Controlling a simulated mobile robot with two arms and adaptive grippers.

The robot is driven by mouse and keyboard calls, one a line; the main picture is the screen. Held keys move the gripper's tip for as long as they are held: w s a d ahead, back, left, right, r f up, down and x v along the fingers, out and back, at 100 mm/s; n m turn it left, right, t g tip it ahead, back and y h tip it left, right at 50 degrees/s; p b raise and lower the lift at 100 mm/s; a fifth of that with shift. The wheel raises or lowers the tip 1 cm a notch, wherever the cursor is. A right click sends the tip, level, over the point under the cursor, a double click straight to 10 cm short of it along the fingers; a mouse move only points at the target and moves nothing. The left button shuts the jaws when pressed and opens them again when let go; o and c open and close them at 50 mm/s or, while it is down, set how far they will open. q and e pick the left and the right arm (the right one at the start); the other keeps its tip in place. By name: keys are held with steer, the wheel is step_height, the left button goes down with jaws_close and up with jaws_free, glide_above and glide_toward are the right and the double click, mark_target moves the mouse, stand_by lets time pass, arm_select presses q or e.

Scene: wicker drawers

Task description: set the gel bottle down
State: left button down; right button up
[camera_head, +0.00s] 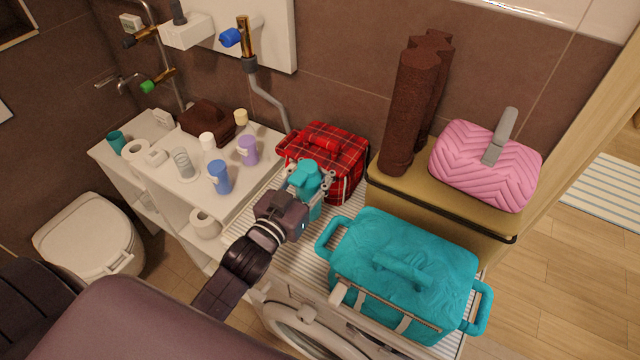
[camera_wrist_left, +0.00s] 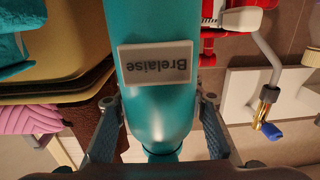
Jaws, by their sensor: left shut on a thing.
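The gel bottle (camera_head: 304,173) is teal, and my left gripper (camera_head: 309,184) is shut on it above the white ribbed top (camera_head: 265,222) of the washing machine. In the left wrist view the bottle (camera_wrist_left: 158,112) fills the middle, between the two fingers of the gripper (camera_wrist_left: 160,110). Its pale label reads "Brelaise" upside down. The bottle's lower part is partly hidden by the gripper in the head view, so I cannot tell whether its base touches the surface. My right gripper is not in view.
A red plaid bag (camera_head: 345,155) stands close behind the bottle, and a teal bag (camera_head: 405,272) lies to its right. A white shelf (camera_head: 232,207) with several small bottles is to the left. A tan box (camera_head: 405,187) carries brown rolls (camera_head: 405,110) and a pink bag (camera_head: 480,165).

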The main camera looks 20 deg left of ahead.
arm_select(q)
steer(key=shift+f, duration=2.9)
steer(key=shift+f, duration=0.2)
steer(key=c, duration=1.2)
jaws_free()
steer(key=shift+s, duration=0.1)
